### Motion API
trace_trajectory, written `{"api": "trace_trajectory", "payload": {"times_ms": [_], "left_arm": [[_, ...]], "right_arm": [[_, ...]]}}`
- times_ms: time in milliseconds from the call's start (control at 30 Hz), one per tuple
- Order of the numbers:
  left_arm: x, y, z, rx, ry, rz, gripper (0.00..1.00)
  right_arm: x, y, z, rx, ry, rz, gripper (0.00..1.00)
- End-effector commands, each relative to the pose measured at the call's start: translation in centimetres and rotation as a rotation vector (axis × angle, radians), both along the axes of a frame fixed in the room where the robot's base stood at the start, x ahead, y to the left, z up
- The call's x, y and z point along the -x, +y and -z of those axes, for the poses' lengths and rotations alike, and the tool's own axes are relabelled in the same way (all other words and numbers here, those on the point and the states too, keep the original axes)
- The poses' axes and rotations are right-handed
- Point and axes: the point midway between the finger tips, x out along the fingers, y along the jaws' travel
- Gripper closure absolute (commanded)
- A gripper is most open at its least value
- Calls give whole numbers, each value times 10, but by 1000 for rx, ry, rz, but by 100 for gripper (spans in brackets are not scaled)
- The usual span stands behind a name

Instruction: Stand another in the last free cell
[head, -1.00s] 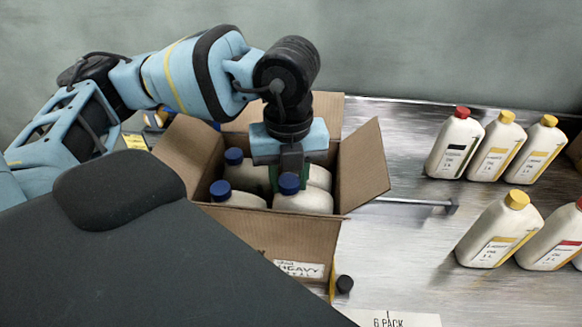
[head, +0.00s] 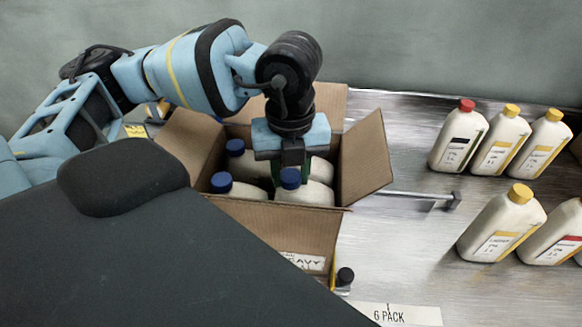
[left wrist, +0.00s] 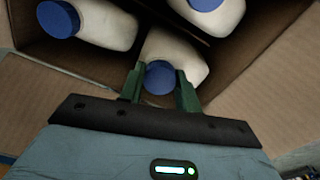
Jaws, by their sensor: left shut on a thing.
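The cardboard box (head: 265,225) stands open on the bench with its flaps spread. Several white bottles with blue caps stand in it, including a front-left one (head: 221,183), a back-left one (head: 236,148) and a front-right one (head: 290,179). My left gripper (head: 293,163) reaches down into the box's right part, at the back-right bottle (head: 321,170). In the left wrist view, its fingers (left wrist: 160,88) are shut around a blue cap (left wrist: 160,77). That bottle's body is inside the box near a corner. Its base is hidden. My right gripper is not in view.
White bottles with red or yellow caps stand on the metal bench at right, such as a yellow-capped one (head: 503,222) and a red-capped one (head: 458,137). A bar (head: 420,196) lies right of the box. A small black knob (head: 345,277) and a "6 PACK" label (head: 395,314) are in front.

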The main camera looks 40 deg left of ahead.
Motion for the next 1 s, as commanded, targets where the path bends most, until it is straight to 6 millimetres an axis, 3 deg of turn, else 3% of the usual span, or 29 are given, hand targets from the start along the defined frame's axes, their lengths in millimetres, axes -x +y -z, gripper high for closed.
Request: {"api": "trace_trajectory", "payload": {"times_ms": [1000], "left_arm": [[0,0,21,2,-4,-1,100]], "right_arm": [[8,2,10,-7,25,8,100]]}}
